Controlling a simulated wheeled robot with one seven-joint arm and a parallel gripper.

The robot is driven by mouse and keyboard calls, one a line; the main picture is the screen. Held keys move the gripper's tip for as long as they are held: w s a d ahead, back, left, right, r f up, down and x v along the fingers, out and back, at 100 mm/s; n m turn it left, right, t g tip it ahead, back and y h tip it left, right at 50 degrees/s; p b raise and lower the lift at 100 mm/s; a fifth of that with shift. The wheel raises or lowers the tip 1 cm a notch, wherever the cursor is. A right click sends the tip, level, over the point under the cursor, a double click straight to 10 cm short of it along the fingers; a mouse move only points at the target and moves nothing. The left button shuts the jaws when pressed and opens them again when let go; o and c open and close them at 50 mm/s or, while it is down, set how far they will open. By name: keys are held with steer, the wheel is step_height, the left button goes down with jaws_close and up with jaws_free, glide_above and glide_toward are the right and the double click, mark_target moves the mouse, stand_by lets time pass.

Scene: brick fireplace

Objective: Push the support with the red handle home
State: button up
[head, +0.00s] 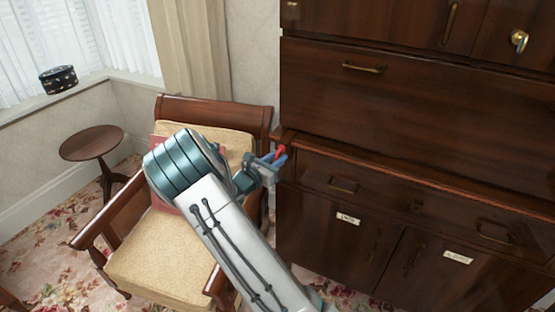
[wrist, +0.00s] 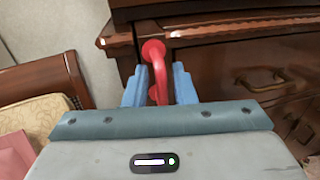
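The red handle (head: 280,152) shows as a small red piece at the left edge of the dark wooden cabinet. In the wrist view the red handle (wrist: 162,70) is a curved bar with a round mount at its upper end. It lies between the two blue fingers of my gripper (wrist: 159,88). The fingers stand apart, with narrow gaps visible beside the handle; whether they touch it lower down is hidden. In the head view my gripper (head: 271,167) is at the cabinet's left front corner. The support's own body is hard to tell from the dark wood around it.
The cabinet (head: 400,110) has a closed broad front, drawers with brass pulls and labelled lower doors. A cushioned wooden armchair (head: 250,117) stands close at the left, under my arm. A small round table (head: 92,142) stands farther left, by the window.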

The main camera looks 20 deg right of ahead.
steer(key=b+v, duration=0.2)
steer(key=v, duration=1.2)
steer(key=shift+w, duration=0.1)
